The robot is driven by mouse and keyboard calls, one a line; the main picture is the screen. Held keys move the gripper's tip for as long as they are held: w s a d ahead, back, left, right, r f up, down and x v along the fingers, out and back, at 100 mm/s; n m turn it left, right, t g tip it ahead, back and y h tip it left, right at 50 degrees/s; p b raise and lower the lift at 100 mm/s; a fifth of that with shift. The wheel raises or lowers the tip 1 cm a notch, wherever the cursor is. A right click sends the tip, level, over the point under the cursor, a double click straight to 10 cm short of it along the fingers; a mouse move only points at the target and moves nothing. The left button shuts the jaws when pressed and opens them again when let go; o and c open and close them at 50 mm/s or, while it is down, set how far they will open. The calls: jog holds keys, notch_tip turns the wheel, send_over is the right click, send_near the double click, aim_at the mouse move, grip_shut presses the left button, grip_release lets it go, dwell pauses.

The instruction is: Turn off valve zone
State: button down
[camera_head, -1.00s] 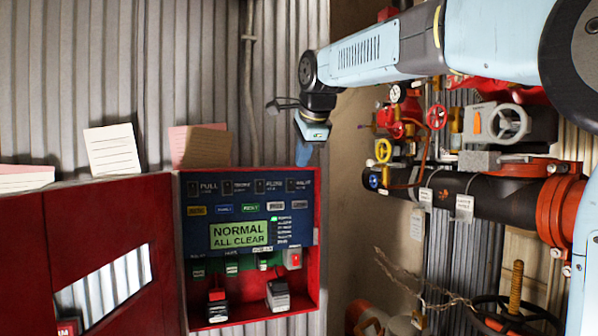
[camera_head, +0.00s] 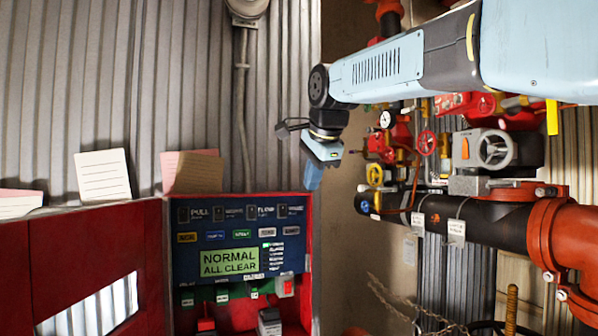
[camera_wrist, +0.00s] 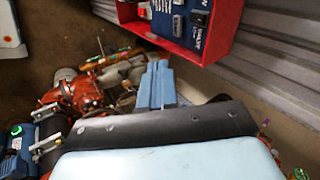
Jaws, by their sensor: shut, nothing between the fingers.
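The control panel (camera_head: 240,215) is a blue face in a red box, with a green screen reading "NORMAL ALL CLEAR". Its top row has several labelled switches; PULL and FLOW are readable, and the rightmost label (camera_head: 290,209) looks like VALVE. My gripper (camera_head: 312,180) is just above the panel's upper right corner in the picture, pointing down, shut and empty. In the wrist view my blue fingers (camera_wrist: 157,80) are together, below the red box (camera_wrist: 185,45). Part of the panel's blue face (camera_wrist: 190,15) shows there, cut off at the top; the gap between fingers and panel is unclear.
A red cabinet (camera_head: 90,230) stands left of the panel, with paper cards (camera_head: 103,177) on top. A conduit (camera_head: 241,110) runs up the corrugated wall. On the right are a black pipe (camera_head: 480,220), a grey handwheel (camera_head: 495,150), and red valves (camera_head: 427,143). A chain hangs below.

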jog(key=s+d+f+n, duration=0.4)
jog(key=s+d+f, duration=0.1)
jog(key=s+f, duration=0.3)
jog(key=s+d+f+n+g+h, duration=0.1)
jog(key=s+d+f+n, duration=0.3)
jog(key=s+d+f, duration=0.2)
jog(key=s+d+f+n, duration=0.5)
jog(key=s+f, duration=0.5)
jog(key=f, duration=0.2)
jog(key=shift+s+d+h, duration=0.2)
jog(key=shift+d+h, duration=0.15)
jog(key=shift+h, duration=0.05)
jog(key=shift+d, duration=0.35)
jog(key=shift+f, duration=0.1)
